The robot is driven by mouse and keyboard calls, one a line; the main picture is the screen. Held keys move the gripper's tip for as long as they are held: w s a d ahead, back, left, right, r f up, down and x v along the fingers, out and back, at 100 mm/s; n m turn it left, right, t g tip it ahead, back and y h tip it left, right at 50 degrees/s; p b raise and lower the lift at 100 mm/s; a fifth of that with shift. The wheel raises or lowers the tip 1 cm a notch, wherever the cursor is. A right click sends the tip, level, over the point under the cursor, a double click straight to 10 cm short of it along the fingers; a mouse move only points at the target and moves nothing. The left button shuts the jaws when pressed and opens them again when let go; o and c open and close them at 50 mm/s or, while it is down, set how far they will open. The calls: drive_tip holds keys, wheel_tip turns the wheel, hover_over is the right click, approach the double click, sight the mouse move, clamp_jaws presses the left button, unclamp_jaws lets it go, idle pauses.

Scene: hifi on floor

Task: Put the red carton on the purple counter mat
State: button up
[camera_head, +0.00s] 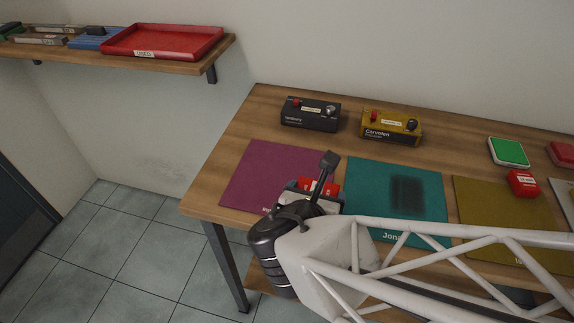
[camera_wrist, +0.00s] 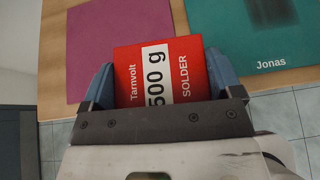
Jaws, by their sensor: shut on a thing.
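My gripper (camera_wrist: 160,78) is shut on a red carton (camera_wrist: 178,68) printed "Tarnvolt 500 g SOLDER", gripped between its two fingers. In the head view the carton (camera_head: 332,190) shows only as small red patches behind my gripper (camera_head: 316,186). The purple counter mat (camera_head: 262,172) lies at the left end of the wooden table, and it also shows in the wrist view (camera_wrist: 105,30). In the wrist view the carton overlaps the mat's lower right corner and the bare wood beside it. Its height above the table is hard to tell.
A teal mat (camera_head: 365,182) marked "Jonas" lies right of the purple one, then an olive mat (camera_head: 480,200) with a small red box (camera_head: 523,183). A black device (camera_head: 310,114) and a yellow device (camera_head: 391,127) stand behind. A shelf holds a red tray (camera_head: 165,40).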

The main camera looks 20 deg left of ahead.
drive_tip(key=shift+s+a+n+y, duration=0.3)
drive_tip(key=shift+s+a, duration=0.05)
drive_tip(key=shift+s, duration=0.1)
hover_over(282, 180)
drive_tip(key=shift+f, duration=0.8)
idle(0.3)
drive_tip(key=shift+f, duration=0.1)
drive_tip(key=shift+f, duration=1.65)
drive_tip(key=shift+f, duration=0.15)
drive_tip(key=o, duration=1)
